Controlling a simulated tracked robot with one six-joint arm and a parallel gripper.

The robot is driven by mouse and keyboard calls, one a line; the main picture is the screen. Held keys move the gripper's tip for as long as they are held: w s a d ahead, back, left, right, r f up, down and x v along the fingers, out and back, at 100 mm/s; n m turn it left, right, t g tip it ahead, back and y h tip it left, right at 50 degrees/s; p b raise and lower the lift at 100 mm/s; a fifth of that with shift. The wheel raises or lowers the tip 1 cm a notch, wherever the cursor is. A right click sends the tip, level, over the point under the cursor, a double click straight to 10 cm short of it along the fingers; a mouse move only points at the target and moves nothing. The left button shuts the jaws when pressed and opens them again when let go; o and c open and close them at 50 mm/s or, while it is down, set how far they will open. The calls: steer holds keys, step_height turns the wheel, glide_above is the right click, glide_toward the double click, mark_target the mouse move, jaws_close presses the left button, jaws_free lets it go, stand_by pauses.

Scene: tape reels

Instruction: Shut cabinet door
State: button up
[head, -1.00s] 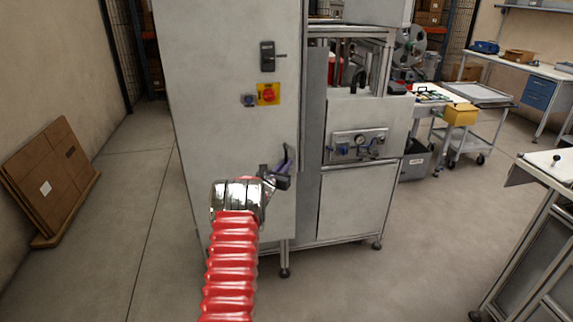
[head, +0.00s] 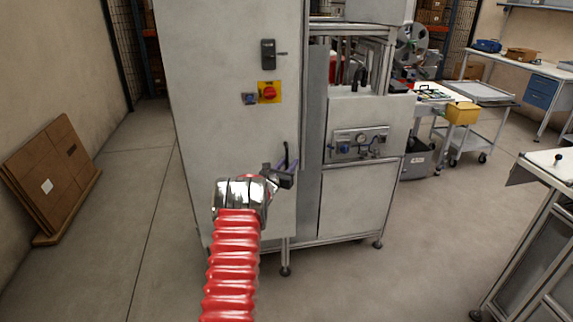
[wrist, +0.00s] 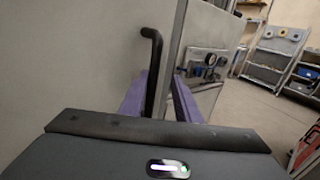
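The cabinet door (head: 225,125) is the tall pale grey panel at the centre left, with a free right edge beside the machine frame. Whether it is fully shut is hard to tell. Its black bar handle (wrist: 153,75) stands upright in the wrist view. My gripper (head: 287,165) is at the door's lower right in the head view. In the wrist view its two purple fingers (wrist: 160,90) are apart, with the handle between them, closer to the left finger. The handle's lower end is hidden behind the gripper body.
A black latch (head: 267,55) and a red-and-yellow switch (head: 269,92) sit higher on the door. A gauge panel (head: 358,142) is on the machine at right. Flat cardboard (head: 50,175) leans at the left wall.

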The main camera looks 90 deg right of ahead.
steer(key=shift+w, duration=0.1)
steer(key=v, duration=1.3)
steer(key=shift+a, duration=0.35)
steer(key=shift+w, duration=0.15)
stand_by(0.4)
